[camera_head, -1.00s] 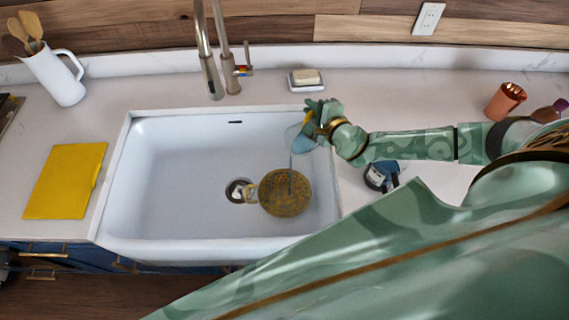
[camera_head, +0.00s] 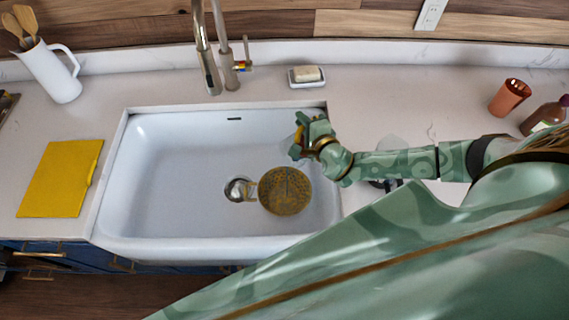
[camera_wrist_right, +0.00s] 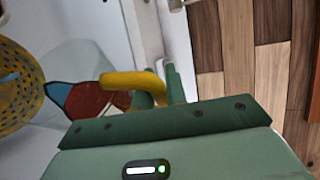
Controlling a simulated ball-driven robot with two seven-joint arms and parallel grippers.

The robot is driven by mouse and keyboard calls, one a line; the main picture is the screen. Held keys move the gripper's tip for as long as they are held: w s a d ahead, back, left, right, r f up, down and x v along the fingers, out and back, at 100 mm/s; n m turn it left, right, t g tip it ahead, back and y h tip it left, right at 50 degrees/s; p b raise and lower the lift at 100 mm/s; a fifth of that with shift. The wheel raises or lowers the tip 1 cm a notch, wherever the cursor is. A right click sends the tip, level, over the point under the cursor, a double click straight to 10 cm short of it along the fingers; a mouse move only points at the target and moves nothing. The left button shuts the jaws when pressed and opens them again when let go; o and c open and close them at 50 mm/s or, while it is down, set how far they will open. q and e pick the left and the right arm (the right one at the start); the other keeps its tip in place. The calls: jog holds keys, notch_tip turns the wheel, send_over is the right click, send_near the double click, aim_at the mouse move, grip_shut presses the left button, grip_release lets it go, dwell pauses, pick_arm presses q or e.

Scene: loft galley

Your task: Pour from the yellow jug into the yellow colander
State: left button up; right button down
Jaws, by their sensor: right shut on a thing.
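The yellow colander (camera_head: 285,191), speckled brownish-yellow, sits in the right part of the sink beside the drain. Its dotted side shows at the left edge of the wrist view (camera_wrist_right: 14,84). My right gripper (camera_head: 304,138) is above the sink's right side, behind and slightly right of the colander. In the wrist view its fingers (camera_wrist_right: 158,92) are shut on the yellow handle of the jug (camera_wrist_right: 134,80). In the head view only a bit of yellow on the jug (camera_head: 298,135) shows; its body is hidden or too clear to make out. My left gripper is not in view.
The white sink (camera_head: 165,245) has a tall faucet (camera_head: 207,60) behind it. A soap dish (camera_head: 306,77), copper cup (camera_head: 510,96) and brown bottle (camera_head: 545,118) stand on the counter. A yellow board (camera_head: 60,180) and a white pitcher with utensils (camera_head: 50,72) are at left.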

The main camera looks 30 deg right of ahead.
jog(key=shift+s+a+f, duration=0.15)
jog(key=shift+a+f, duration=0.05)
jog(key=shift+a, duration=0.2)
jog(key=shift+a+n, duration=0.1)
jog(key=shift+n, duration=0.2)
